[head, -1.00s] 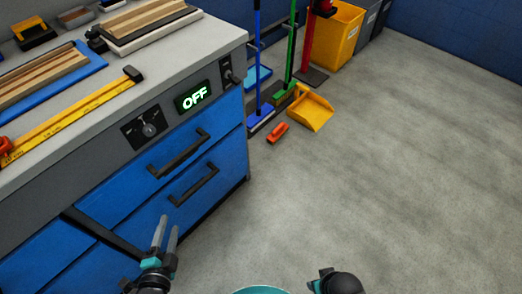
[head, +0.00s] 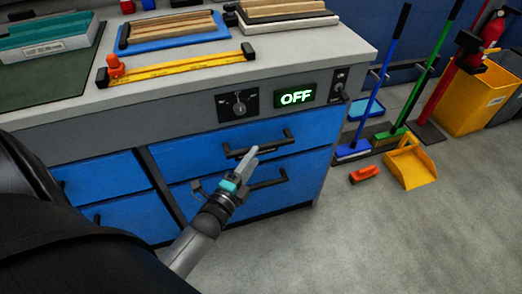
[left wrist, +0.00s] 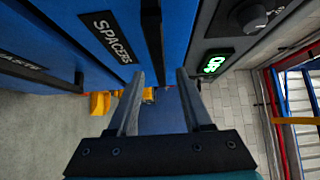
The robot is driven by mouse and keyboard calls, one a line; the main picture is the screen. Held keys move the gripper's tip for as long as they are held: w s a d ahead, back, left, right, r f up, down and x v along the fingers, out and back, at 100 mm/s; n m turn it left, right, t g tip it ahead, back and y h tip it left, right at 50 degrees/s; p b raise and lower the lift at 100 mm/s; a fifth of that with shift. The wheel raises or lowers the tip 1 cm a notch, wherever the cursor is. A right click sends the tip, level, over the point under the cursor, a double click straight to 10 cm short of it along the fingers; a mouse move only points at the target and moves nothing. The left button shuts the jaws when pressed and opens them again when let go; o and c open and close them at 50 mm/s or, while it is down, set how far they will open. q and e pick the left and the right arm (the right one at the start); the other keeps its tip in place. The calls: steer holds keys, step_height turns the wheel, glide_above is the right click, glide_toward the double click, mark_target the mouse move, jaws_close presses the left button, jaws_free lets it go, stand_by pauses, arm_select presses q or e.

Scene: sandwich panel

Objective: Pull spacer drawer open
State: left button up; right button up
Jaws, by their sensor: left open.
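The spacer drawer (head: 215,146) is the upper blue drawer at the right of the bench, and it looks shut. Its "SPACERS" label (left wrist: 108,36) shows in the left wrist view beside the black bar handle (left wrist: 152,38). That handle also shows in the head view (head: 275,141). My left gripper (head: 250,153) is open, its fingertips close to this handle and partly covering it. In the left wrist view the handle lies between the lines of the two fingers (left wrist: 160,80); contact cannot be told. My right gripper is out of view.
A lower blue drawer with its own handle (head: 268,184) sits just beneath. A knob panel (head: 238,104) and a lit OFF display (head: 297,95) are above. A yellow dustpan (head: 409,163) and orange brush (head: 365,174) lie on the floor at right.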

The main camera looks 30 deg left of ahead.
mark_target(261, 146)
arm_select(q)
steer(key=shift+w+a+b, duration=0.2)
steer(key=shift+w+b, duration=0.55)
steer(key=shift+w, duration=1.9)
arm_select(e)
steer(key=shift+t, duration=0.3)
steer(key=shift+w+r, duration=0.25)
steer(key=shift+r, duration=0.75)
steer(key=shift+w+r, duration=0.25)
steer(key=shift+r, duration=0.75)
arm_select(q)
steer(key=shift+c, duration=0.2)
jaws_close()
